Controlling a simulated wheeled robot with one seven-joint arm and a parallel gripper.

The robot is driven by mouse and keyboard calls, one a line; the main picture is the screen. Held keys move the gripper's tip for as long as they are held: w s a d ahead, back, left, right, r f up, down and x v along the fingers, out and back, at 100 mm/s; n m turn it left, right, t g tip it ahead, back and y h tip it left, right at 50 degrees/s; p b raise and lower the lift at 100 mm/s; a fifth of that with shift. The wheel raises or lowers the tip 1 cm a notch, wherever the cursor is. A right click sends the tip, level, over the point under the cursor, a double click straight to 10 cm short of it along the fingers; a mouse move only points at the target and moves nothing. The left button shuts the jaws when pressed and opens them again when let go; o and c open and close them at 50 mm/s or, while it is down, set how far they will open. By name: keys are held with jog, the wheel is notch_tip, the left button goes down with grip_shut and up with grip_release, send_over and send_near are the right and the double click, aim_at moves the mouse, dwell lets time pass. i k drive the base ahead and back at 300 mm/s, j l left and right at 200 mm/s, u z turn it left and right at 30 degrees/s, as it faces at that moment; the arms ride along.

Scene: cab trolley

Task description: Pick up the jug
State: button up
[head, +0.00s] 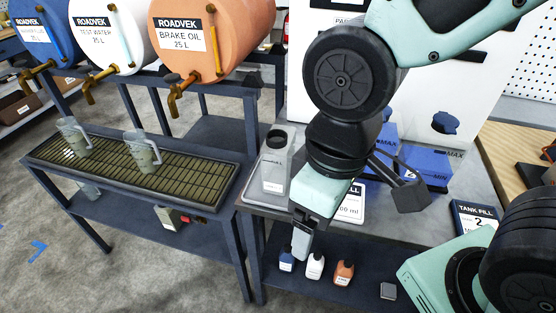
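Two clear jugs with handles stand upright on the slatted drip tray (205,183). One jug (72,138) is near the tray's left end, below the blue and white drums. The other jug (142,155) is near the middle, left of the orange drum's tap. My gripper (302,243) points down at the front edge of the grey bench, well to the right of both jugs and touching neither. Its fingers show edge-on, so I cannot tell whether they are open. No held object shows.
Drums with taps, including the orange brake oil drum (207,45), hang over the tray. A translucent black-capped bottle (276,168) stands on the grey bench (258,200) beside my arm. Small bottles (315,266) sit on the shelf below. A blue tank (425,165) is behind my arm.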

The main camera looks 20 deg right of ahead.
aim_at(137, 141)
jog(key=i+j+z, duration=0.1)
jog(key=j, duration=0.3)
jog(key=i+j+z, duration=0.1)
jog(key=j, duration=0.3)
jog(key=i+j+z, duration=0.1)
jog(key=j, duration=0.3)
jog(key=i+j, duration=0.15)
jog(key=j, duration=0.25)
jog(key=i+j+z, duration=0.15)
jog(key=j, duration=0.3)
